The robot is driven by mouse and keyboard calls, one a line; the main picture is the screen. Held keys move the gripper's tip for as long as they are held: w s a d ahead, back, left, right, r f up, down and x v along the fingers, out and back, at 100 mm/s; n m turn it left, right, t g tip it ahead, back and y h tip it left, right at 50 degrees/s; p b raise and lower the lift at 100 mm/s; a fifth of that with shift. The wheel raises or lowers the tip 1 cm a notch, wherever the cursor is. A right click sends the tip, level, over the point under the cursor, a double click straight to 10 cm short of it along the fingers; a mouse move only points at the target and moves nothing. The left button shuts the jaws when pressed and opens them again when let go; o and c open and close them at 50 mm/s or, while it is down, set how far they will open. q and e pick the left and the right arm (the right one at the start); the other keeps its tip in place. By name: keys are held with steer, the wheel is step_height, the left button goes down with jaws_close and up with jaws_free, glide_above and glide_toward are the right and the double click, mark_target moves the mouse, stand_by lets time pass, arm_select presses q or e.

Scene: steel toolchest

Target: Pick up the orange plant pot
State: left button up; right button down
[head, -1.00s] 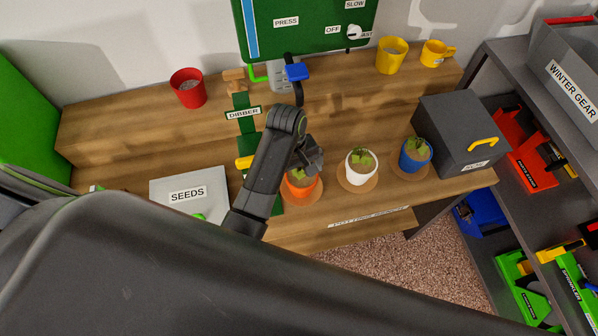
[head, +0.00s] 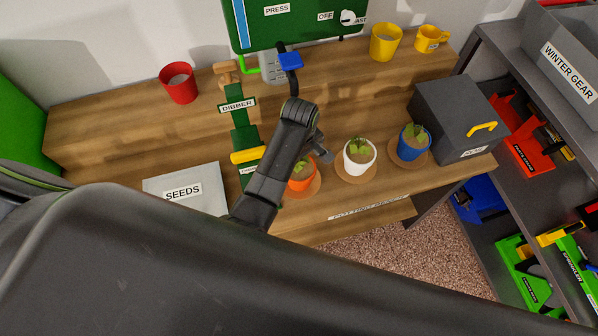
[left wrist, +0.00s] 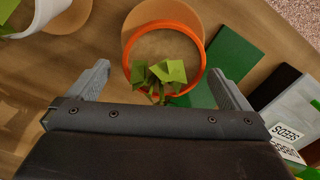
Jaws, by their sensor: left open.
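The orange plant pot (head: 302,181) stands upright on a round brown saucer (head: 313,187) on the wooden bench, holding soil and a small green plant. My left arm hides part of it in the head view. In the left wrist view the orange pot (left wrist: 198,40) shows from above, its rim a full ring. My left gripper (left wrist: 165,80) is open and empty, with one finger on each side of the pot's near part; I cannot tell the height gap. It also shows in the head view (head: 322,150) by the pot. My right gripper is not in view.
A white pot (head: 359,163) and a blue pot (head: 410,150) stand to the right on saucers. A grey box (head: 450,115) is beyond them. The dibber holder (head: 240,120) and seeds box (head: 185,190) are left. A red cup (head: 179,90) stands behind.

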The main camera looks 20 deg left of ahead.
mark_target(299, 168)
arm_select(q)
steer(key=shift+f, duration=0.55)
steer(key=shift+s+f+p, duration=0.1)
steer(key=shift+f+p, duration=0.3)
steer(key=shift+f, duration=0.2)
steer(key=f, duration=0.3)
steer(key=shift+s+p, duration=0.2)
steer(key=shift+p, duration=0.15)
steer(key=shift+f, duration=0.55)
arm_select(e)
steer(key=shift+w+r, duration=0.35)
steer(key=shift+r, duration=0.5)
arm_select(q)
steer(key=c, duration=1)
steer(key=shift+c, duration=0.5)
steer(key=shift+w+r, duration=0.1)
steer(key=shift+r, duration=0.05)
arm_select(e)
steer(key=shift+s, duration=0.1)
